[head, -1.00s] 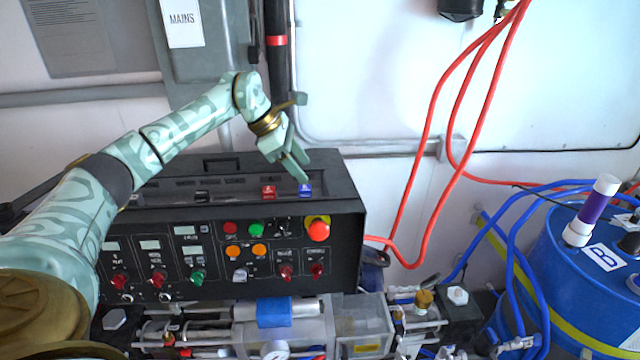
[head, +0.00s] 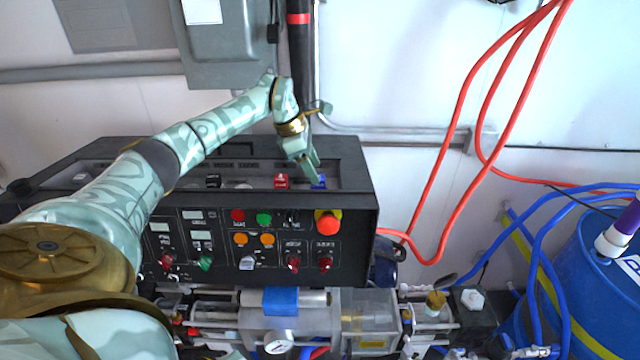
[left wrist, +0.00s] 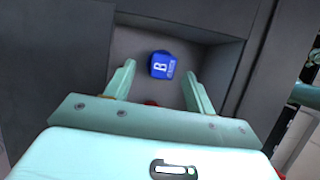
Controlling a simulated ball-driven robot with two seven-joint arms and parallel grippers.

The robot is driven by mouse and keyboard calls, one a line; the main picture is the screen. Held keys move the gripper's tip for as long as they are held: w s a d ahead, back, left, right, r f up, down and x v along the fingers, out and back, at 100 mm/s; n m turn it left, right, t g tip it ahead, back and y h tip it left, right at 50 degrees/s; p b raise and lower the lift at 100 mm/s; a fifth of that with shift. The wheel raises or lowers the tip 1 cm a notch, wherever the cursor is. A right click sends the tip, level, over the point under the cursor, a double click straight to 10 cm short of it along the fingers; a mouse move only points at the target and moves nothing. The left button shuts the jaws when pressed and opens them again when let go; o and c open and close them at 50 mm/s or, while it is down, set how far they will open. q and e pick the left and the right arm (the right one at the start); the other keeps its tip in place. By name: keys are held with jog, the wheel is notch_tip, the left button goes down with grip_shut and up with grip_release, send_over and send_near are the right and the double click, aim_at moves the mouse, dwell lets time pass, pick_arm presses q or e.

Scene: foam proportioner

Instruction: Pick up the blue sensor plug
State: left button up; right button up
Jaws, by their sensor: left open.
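The blue sensor plug (head: 319,181) sits in the recessed top of the black control box, at the right end of a row of plugs. In the left wrist view the blue plug (left wrist: 162,65) shows a white letter on its top and lies a little beyond and between my fingertips. My left gripper (head: 312,172) is open and empty, above and close to the plug, partly covering it in the head view. Its two fingers (left wrist: 160,82) stand on either side of the plug's line. My right gripper is not in view.
A red plug (head: 281,181) stands just left of the blue one, with a black plug (head: 213,181) further left. The control box (head: 350,205) has raised walls around the recess. Red hoses (head: 460,150) and a blue drum (head: 590,270) are to the right.

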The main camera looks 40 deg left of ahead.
aim_at(320, 177)
pick_arm(q)
jog(key=p+x, duration=0.1)
jog(key=x, duration=0.3)
jog(key=shift+s+d+f, duration=0.15)
jog(key=shift+d+f, duration=0.05)
jog(key=shift+f, duration=0.1)
jog(key=shift+a, duration=0.1)
jog(key=shift+c, duration=1.3)
jog(key=shift+s, duration=0.1)
jog(key=c, duration=0.8)
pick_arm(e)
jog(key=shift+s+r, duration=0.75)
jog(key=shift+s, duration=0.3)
pick_arm(q)
jog(key=shift+r, duration=0.2)
